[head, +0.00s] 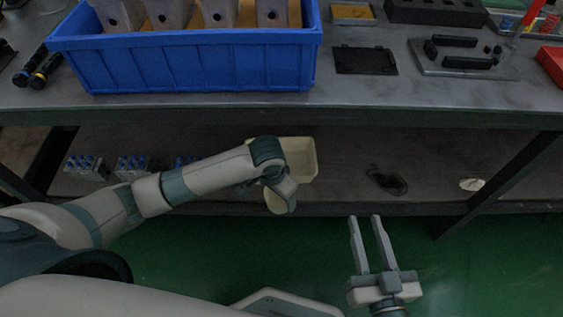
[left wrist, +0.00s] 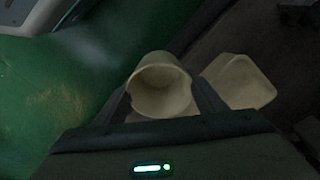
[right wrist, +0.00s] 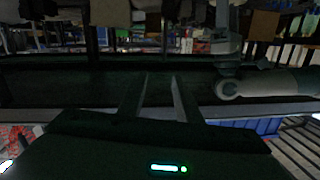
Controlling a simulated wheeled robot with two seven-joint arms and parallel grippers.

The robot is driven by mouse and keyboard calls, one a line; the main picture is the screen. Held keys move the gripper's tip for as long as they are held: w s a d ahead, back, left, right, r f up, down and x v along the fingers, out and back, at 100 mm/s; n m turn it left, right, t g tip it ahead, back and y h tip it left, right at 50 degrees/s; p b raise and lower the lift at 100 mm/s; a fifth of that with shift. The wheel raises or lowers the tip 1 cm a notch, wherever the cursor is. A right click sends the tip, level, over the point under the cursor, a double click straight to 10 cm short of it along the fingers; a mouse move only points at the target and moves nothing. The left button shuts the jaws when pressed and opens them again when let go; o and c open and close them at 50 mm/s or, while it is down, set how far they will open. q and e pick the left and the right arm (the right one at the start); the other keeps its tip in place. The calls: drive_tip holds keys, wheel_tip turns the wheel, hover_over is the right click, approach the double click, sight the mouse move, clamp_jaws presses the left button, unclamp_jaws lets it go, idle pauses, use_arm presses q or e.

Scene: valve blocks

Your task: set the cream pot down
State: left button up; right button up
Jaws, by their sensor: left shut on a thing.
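The cream pot (left wrist: 158,88) is a round, open-mouthed vessel held between the two fingers of my left gripper (left wrist: 163,98) in the left wrist view. In the head view, part of the pot (head: 273,203) shows below the left wrist, by the lower shelf's front edge; the wrist hides the rest. I cannot tell whether it touches anything below. A cream square-sided tray (left wrist: 238,80) is beside the pot, and shows behind the wrist in the head view (head: 304,155). My right gripper (head: 365,217) is open and empty over the green floor.
The lower shelf (head: 345,165) holds several blue-topped valve blocks (head: 132,165) at left, a dark oval piece (head: 387,180) and a pale round item (head: 472,184). The workbench (head: 370,95) above carries a blue bin (head: 190,62) and fixtures. The shelf right of the tray is mostly clear.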

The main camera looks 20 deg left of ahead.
use_arm(q)
drive_tip(key=shift+w+a, duration=0.15)
drive_tip(key=shift+w, duration=0.45)
drive_tip(key=w+a+f+b, duration=0.1)
drive_tip(key=w+a+b, duration=0.1)
drive_tip(key=w, duration=0.6)
drive_tip(key=w+a+f+b, duration=0.1)
drive_tip(key=w+a+b, duration=0.1)
drive_tip(key=w, duration=0.6)
drive_tip(key=shift+a+f+b, duration=0.15)
drive_tip(key=shift+a+b, duration=0.2)
drive_tip(key=shift+b, duration=0.3)
use_arm(e)
drive_tip(key=s+d+r+t+y, duration=0.1)
drive_tip(key=r+t, duration=0.4)
drive_tip(key=r, duration=0.2)
drive_tip(key=s+r+t+y, duration=0.1)
drive_tip(key=s+r+t, duration=0.1)
drive_tip(key=r+t, duration=0.3)
wheel_tip(320, 180, up, 3)
drive_tip(key=shift+s+d+r+y, duration=0.1)
drive_tip(key=shift+s+d+y, duration=0.2)
drive_tip(key=shift+d+y, duration=0.1)
